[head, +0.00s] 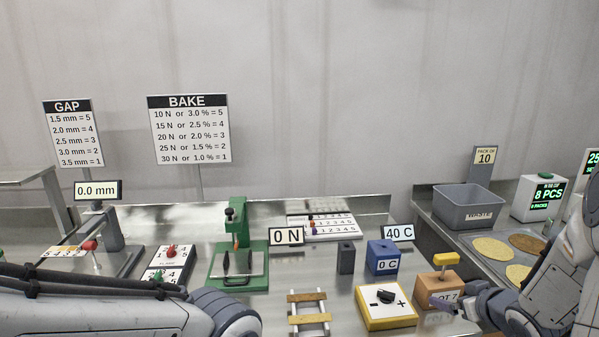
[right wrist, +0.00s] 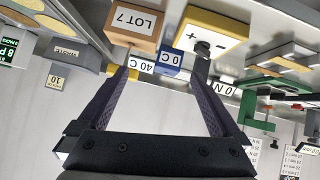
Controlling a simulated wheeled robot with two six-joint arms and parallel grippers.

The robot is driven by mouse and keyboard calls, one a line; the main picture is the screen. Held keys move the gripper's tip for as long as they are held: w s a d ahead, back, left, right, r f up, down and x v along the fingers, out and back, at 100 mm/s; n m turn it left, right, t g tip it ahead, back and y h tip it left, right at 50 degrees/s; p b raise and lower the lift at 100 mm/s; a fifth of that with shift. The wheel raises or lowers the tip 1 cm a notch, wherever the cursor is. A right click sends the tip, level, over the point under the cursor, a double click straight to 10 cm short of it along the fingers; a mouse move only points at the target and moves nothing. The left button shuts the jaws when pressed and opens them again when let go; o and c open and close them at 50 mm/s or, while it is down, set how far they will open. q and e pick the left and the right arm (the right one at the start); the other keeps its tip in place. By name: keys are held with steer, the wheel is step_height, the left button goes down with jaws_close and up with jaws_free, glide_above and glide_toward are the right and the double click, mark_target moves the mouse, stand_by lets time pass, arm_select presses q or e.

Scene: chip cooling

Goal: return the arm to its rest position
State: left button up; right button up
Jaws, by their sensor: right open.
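My right gripper (head: 446,304) is at the lower right of the head view, near the orange LOT 7 block (head: 432,287). In the right wrist view its two purple fingers (right wrist: 160,80) are spread apart, with nothing held between them. The LOT 7 block (right wrist: 138,22) shows beyond the fingertips there, upside down. My left arm (head: 110,312) crosses the lower left of the head view. Its gripper is not in the picture.
A yellow dial box (head: 386,321), blue 0 C block (head: 383,262), green press (head: 238,262) and small wooden rack (head: 309,322) stand on the steel table. A grey bin (head: 468,211) and round chips (head: 490,248) are on the right counter.

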steer(key=s+a+r+n+g, duration=0.1)
steer(key=s+a+g, duration=0.15)
steer(key=a, duration=0.75)
steer(key=s+a+n+g, duration=0.1)
steer(key=s+a+g, duration=0.15)
steer(key=a, duration=0.65)
steer(key=s+a+n+g, duration=0.1)
steer(key=s+a+g, duration=0.1)
steer(key=s+a, duration=0.2)
steer(key=s+a+r+n+g, duration=0.1)
steer(key=s+a, duration=0.3)
steer(key=s, duration=0.6)
steer(key=s+a+n+g+y, duration=0.1)
steer(key=s+a+g, duration=0.1)
steer(key=s+a, duration=0.2)
steer(key=s, duration=0.3)
steer(key=shift+s+r+g, duration=0.2)
steer(key=shift+s+g, duration=0.1)
steer(key=shift+s, duration=0.05)
stand_by(2.9)
